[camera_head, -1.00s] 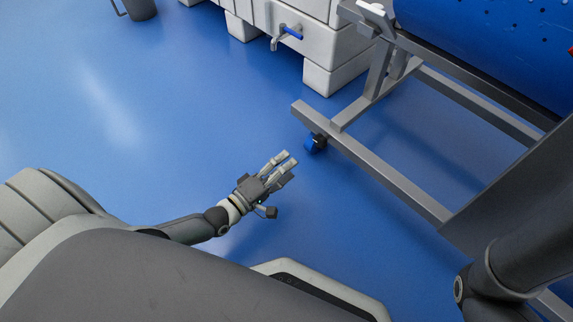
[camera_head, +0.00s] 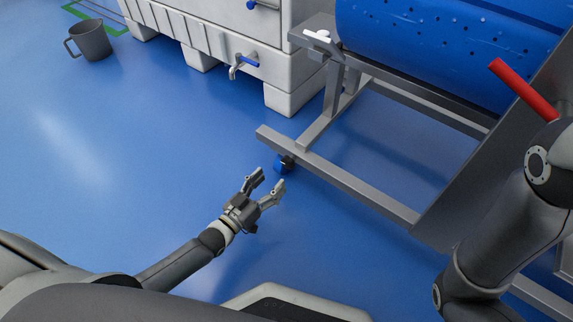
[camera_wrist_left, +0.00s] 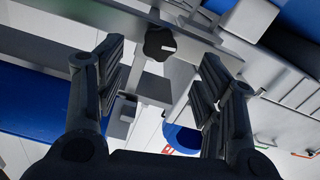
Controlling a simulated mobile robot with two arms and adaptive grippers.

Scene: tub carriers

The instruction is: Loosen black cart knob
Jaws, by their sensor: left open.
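The black cart knob (camera_wrist_left: 160,43) shows in the left wrist view as a lobed black knob with a small white mark, on a grey metal bar (camera_wrist_left: 70,42). My left gripper (camera_head: 268,180) is open and empty, low over the blue floor, just short of the near end of the grey cart frame (camera_head: 345,180). In the left wrist view its spread fingers (camera_wrist_left: 162,58) frame the knob, with a gap on both sides. My right gripper is not in view; only part of my right arm shows.
A blue perforated drum (camera_head: 440,50) lies on the cart. A white tank with a tap (camera_head: 243,64) stands behind. A grey mug-like bucket (camera_head: 91,40) is far left. The left floor is clear.

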